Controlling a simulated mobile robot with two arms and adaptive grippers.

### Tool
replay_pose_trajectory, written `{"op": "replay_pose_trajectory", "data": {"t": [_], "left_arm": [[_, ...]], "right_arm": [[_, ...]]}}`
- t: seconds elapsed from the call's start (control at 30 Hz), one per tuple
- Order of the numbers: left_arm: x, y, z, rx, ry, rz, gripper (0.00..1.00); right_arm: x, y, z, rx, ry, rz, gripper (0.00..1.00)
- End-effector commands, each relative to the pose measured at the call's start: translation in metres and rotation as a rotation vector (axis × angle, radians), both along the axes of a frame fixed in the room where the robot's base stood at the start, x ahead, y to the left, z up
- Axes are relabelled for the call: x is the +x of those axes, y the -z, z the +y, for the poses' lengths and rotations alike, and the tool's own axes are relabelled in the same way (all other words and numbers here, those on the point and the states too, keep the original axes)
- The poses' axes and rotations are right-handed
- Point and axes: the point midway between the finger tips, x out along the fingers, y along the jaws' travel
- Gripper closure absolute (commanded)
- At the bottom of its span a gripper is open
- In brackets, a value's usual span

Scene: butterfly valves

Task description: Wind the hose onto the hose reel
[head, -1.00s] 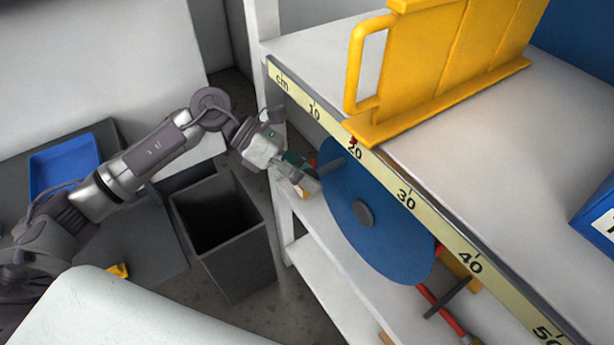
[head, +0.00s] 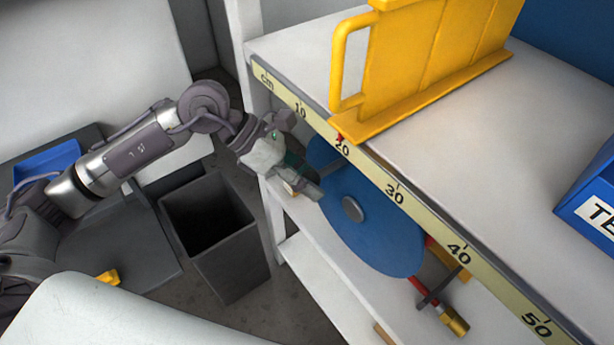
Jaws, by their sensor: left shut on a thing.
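The hose reel (head: 372,225) shows as a large blue disc with a grey hub, below the top shelf on the right-hand shelving. Its upper edge is hidden by the shelf. My left gripper (head: 312,183) is at the upper left edge of the disc, shut on the reel's grey crank handle (head: 333,168), as far as I can tell; its fingertips partly cover it. A red hose (head: 430,301) with a brass-coloured end (head: 454,321) sticks out below the lower right of the disc. The rest of the hose is hidden behind the disc. My right gripper is not in view.
A yellow rack (head: 430,60) stands on the top shelf (head: 450,150), whose front edge has a centimetre scale. A blue box (head: 590,205) is at the right. A grey bin (head: 212,230) and a blue tray (head: 48,160) are at the left.

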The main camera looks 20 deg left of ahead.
Motion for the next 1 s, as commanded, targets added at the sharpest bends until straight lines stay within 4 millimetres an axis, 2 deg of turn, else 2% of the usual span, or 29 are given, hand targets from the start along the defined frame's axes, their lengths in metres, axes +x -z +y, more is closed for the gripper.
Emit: {"op": "replay_pose_trajectory", "data": {"t": [0.03,0.17,0.2,0.3,0.33,0.73,1.0], "left_arm": [[0.001,-0.005,-0.002,-0.012,0.000,-0.011,1.00],[0.002,-0.006,-0.002,-0.014,0.000,-0.012,1.00],[0.002,-0.006,-0.002,-0.013,0.000,-0.013,0.55],[0.002,-0.005,-0.002,-0.011,0.000,-0.010,0.39],[0.002,-0.005,-0.001,-0.010,0.000,-0.009,0.36],[0.001,-0.007,0.006,-0.005,-0.003,-0.006,0.36],[-0.001,-0.042,0.045,-0.003,-0.004,-0.008,0.36]], "right_arm": [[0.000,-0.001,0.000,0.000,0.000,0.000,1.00],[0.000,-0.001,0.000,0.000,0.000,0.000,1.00],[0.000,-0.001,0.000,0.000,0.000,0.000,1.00],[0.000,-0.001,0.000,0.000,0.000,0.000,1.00],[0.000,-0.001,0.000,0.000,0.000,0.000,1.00],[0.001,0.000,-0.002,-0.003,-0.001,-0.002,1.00],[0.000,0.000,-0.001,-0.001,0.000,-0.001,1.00]]}}
